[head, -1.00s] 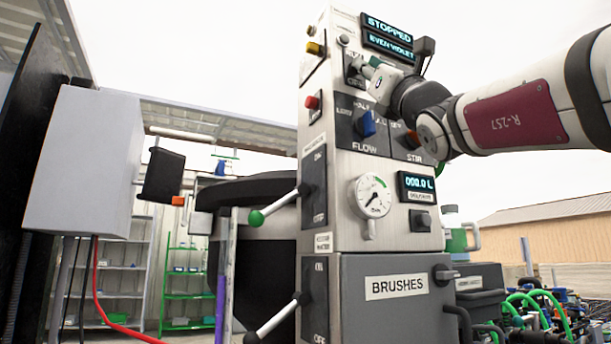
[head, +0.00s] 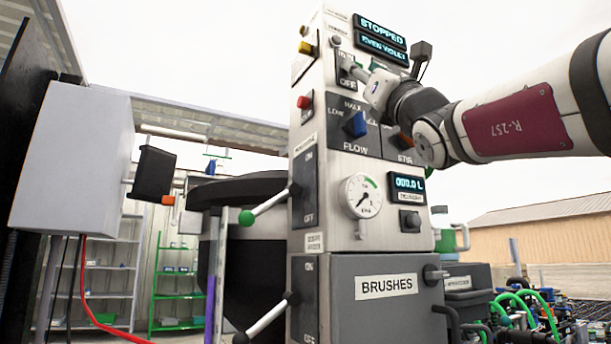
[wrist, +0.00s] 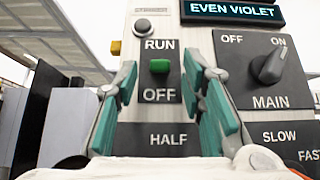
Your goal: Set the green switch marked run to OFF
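The green switch (wrist: 159,66) sits on a dark plate (wrist: 160,83) with RUN above it and OFF below it, in the middle of the wrist view. I cannot tell which way it is set. My gripper (wrist: 161,72) is open and empty, its green-padded fingers to the left and right of the plate. In the head view my gripper (head: 358,72) is close in front of the RUN/OFF plate (head: 347,82) and hides most of it. I cannot tell whether it touches the panel.
A MAIN knob (wrist: 270,66) is right of the switch, its mark toward ON. Displays read STOPPED (head: 379,30) and EVEN VIOLET (head: 382,49). Below are a blue FLOW knob (head: 355,124), a red button (head: 305,101) and a green-tipped lever (head: 267,206).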

